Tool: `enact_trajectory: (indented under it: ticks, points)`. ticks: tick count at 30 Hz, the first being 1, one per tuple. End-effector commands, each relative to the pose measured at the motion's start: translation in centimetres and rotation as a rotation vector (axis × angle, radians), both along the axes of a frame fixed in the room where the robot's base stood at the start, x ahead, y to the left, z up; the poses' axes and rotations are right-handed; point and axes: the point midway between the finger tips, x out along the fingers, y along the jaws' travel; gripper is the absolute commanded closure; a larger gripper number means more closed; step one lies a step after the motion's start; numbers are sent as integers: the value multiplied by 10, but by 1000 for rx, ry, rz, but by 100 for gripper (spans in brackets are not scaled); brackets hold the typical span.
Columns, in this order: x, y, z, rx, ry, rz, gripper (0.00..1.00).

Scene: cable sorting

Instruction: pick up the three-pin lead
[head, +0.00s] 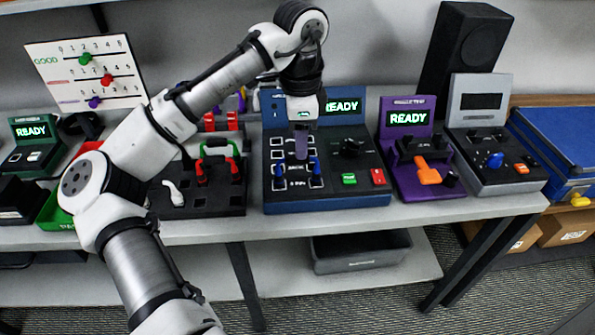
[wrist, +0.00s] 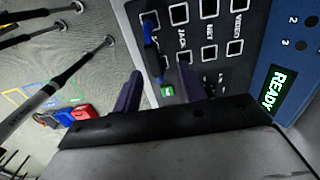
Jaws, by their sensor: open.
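My gripper (head: 301,155) hangs over the left part of the blue tester (head: 345,198), fingers pointing down. In the wrist view my gripper (wrist: 160,78) is open, its two dark purple fingers apart with nothing visibly held between them. Part of the blue lead (wrist: 151,38) shows beyond the fingers in the wrist view. The pins are hidden, so I cannot confirm it is the three-pin lead.
A dark rack (head: 215,204) left of the tester holds red and green leads and a white lead (head: 174,193). A purple tester (head: 428,190) and a grey tester (head: 500,185) stand to the right. A sliding-peg board (head: 88,70) is at back left.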

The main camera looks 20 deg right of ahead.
Motion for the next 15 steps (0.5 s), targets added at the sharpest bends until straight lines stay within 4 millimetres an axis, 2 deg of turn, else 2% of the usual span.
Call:
enact_trajectory:
  ticks: [5, 12, 15]
  points:
    - [-2, 4, -12, 1, 0, 1, 58]
    - [-6, 8, -47, 0, 0, 2, 58]
    - [-6, 8, -54, 0, 0, 2, 58]
